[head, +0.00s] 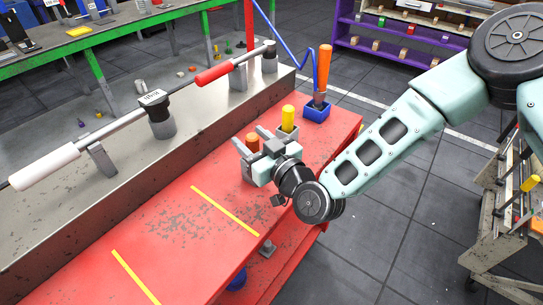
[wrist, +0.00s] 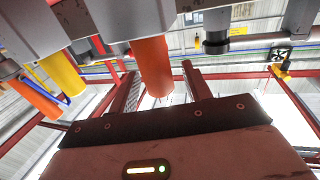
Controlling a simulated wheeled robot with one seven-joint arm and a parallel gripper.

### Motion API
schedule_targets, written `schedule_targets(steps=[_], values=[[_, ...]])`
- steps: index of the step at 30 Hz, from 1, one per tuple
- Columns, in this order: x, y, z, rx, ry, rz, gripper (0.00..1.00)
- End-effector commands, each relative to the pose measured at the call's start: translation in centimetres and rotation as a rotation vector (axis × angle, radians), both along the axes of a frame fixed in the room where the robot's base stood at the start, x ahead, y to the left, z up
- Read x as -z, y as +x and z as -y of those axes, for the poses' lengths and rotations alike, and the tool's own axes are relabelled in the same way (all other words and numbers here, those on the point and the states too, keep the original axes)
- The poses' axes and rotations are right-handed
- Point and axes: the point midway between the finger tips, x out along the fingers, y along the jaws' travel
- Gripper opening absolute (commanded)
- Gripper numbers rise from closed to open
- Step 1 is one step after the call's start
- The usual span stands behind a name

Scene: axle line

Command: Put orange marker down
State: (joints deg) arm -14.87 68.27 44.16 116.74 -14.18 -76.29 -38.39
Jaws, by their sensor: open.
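A short orange marker (head: 252,142) stands at the bench's inner side, between the two fingers of my gripper (head: 253,140). In the wrist view the orange marker (wrist: 152,65) shows between the spread fingers of my gripper (wrist: 160,80), with a visible gap on each side. Its lower end is hidden in the head view. A yellow marker (head: 288,118) stands just behind my gripper; it also shows in the wrist view (wrist: 62,75). A taller orange marker (head: 323,65) stands upright in a blue holder (head: 316,111) farther back.
The red bench top (head: 180,235) carries yellow stripes (head: 225,211) and is clear in front. A grey ledge with an axle (head: 105,128) on supports runs along its left. A purple shelf (head: 395,45) is at the back.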

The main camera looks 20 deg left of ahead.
Motion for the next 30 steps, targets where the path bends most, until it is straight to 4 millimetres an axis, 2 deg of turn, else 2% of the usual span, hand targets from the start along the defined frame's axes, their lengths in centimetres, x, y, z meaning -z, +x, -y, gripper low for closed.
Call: schedule_targets(steps=[9, 15, 21, 30], values=[[0.3, -4.1, 5.4, 0.000, -0.002, -0.001, 0.49], [0.2, -5.7, 7.5, 0.000, -0.001, -0.001, 0.49], [0.1, -6.1, 8.1, 0.001, -0.001, -0.001, 0.49], [0.1, -6.5, 7.7, -0.047, -0.059, -0.020, 0.49]])
